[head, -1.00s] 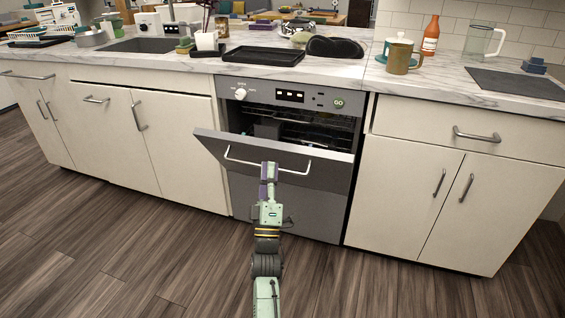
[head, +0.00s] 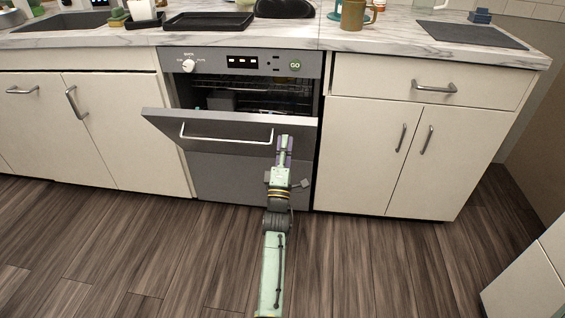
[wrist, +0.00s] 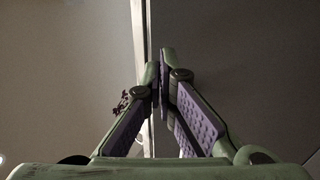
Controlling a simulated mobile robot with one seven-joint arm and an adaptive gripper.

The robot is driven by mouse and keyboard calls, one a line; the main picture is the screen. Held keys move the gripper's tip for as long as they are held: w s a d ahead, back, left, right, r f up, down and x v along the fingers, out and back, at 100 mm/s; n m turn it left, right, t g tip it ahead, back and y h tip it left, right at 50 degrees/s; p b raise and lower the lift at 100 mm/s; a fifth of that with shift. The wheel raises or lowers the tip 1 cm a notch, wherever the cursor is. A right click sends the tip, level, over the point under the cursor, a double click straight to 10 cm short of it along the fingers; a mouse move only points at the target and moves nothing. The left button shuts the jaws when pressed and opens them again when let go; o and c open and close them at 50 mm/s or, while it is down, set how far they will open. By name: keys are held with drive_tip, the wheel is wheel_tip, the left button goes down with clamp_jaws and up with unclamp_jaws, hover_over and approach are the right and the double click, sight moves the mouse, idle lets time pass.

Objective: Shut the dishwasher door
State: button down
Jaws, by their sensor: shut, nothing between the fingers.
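The dishwasher door (head: 215,129) is grey with a silver bar handle (head: 227,140). It is hinged at its lower edge and stands partly open, tilted outward, with the dark interior and racks (head: 258,103) showing above it. My gripper (head: 285,142) is shut and empty, at the front of the door near the right end of the handle. In the wrist view the purple-padded fingers (wrist: 160,72) come together beside a bright vertical strip, with a dark flat surface to the right. I cannot tell whether the fingertips touch the door.
The control panel (head: 242,63) with a knob sits above the opening. Cream cabinets (head: 410,140) flank the dishwasher. The marble counter (head: 340,30) holds a black tray (head: 208,21) and mugs. The wooden floor in front is clear; a pale cabinet corner (head: 530,285) is at lower right.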

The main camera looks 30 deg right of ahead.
sight(286, 125)
drive_tip(key=shift+x, duration=1.45)
drive_tip(key=shift+w+r, duration=0.1)
drive_tip(key=shift+w+d+r+p, duration=0.15)
drive_tip(key=shift+w+r+p, duration=0.1)
drive_tip(key=shift+r+p, duration=0.15)
drive_tip(key=w+d+r+p, duration=0.1)
drive_tip(key=w+d+r+g+y+p, duration=0.1)
drive_tip(key=w, duration=0.1)
drive_tip(key=w+d+r+g+p, duration=0.1)
drive_tip(key=w+r+p, duration=0.1)
drive_tip(key=shift+w+d, duration=0.15)
drive_tip(key=shift+d, duration=0.15)
drive_tip(key=w+d+r+g+y+p, duration=0.1)
drive_tip(key=w+d+r+g+y, duration=0.2)
drive_tip(key=w+d, duration=0.3)
drive_tip(key=shift+w+d+g+y, duration=0.35)
drive_tip(key=shift+w+g, duration=0.55)
drive_tip(key=shift+w, duration=1.15)
